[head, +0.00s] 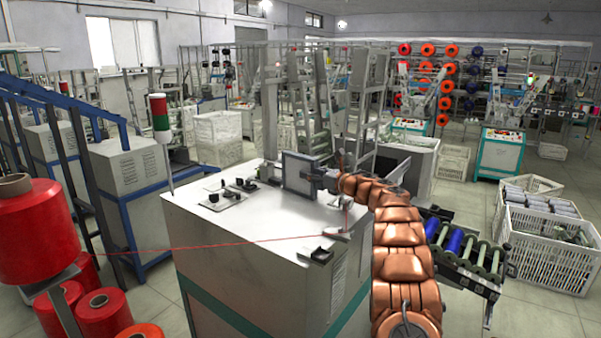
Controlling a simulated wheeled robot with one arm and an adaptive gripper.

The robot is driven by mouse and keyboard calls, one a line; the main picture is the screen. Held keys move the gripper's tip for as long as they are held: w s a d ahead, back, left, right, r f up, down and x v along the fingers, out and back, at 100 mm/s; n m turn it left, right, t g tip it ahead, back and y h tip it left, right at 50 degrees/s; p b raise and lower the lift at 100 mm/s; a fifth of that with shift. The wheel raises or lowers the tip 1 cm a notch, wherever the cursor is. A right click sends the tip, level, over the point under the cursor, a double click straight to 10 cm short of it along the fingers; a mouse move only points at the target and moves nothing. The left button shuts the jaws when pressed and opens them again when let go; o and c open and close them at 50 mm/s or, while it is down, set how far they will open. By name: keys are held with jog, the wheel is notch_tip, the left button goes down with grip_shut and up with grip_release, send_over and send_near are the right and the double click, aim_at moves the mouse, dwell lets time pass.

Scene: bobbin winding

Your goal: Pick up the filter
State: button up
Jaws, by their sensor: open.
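A square grey panel in a dark frame (299,172), which looks like the filter, stands upright on the white top of the machine cabinet (262,211). My copper-coloured arm reaches up from the bottom and bends left over the cabinet. My gripper (322,178) is at the arm's end, small and dark, close to the panel's right edge. It is open. I cannot tell whether its fingers touch the panel or stand around its edge.
A red thread crosses the cabinet from a large red spool (35,230) at left. Small black fittings (232,190) sit on the cabinet top. A signal lamp (160,118) stands at its left corner. Rollers (463,247) and a white crate (550,245) are at right.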

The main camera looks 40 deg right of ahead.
jog(key=shift+w+a+r, duration=0.1)
jog(key=shift+w, duration=0.1)
grip_shut()
dwell(0.4)
